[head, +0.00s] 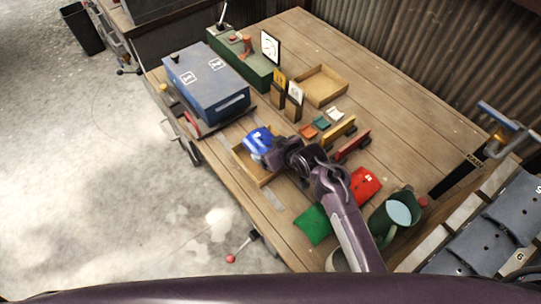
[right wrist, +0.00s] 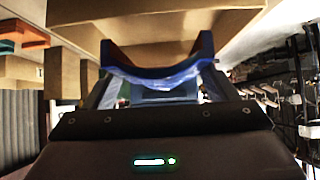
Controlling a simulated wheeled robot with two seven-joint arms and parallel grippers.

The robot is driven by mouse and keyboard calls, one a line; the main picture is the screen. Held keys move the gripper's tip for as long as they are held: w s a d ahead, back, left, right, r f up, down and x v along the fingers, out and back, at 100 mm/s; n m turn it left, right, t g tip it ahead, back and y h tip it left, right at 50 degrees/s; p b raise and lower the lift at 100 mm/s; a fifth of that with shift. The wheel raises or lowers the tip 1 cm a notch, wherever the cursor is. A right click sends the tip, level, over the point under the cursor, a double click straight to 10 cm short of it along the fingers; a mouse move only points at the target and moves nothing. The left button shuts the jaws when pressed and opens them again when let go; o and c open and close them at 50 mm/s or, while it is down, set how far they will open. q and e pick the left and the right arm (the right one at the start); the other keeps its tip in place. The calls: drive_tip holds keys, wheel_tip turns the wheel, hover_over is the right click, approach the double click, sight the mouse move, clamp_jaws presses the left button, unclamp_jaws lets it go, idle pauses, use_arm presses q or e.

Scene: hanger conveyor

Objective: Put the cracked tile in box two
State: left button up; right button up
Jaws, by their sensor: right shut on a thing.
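My right gripper (head: 268,156) is shut on a blue, soft-looking piece (head: 257,140) with a white mark, at the near wooden tray (head: 241,159). In the right wrist view the blue piece (right wrist: 155,75) sags between the fingers, in front of tan wooden walls. I cannot tell whether it touches the tray. Small orange (head: 308,131), teal (head: 321,122) and white (head: 336,114) tiles lie on the bench; cracks are too small to make out. No box label clearly reads two. A second wooden tray (head: 312,99) stands farther back. My left gripper is not in view.
A blue lidded box (head: 205,85) with white labels and a green case (head: 240,62) stand at the back left. Red (head: 365,183) and green (head: 313,226) pieces and a green jug (head: 385,222) lie near my right arm. The bench's far right is mostly clear.

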drive_tip(key=shift+f, duration=0.7)
wheel_tip(320, 180, down, 3)
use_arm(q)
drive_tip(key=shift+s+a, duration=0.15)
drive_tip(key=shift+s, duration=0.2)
use_arm(e)
drive_tip(key=shift+f, duration=0.1)
drive_tip(key=o, duration=1.1)
drive_tip(key=shift+f, duration=0.1)
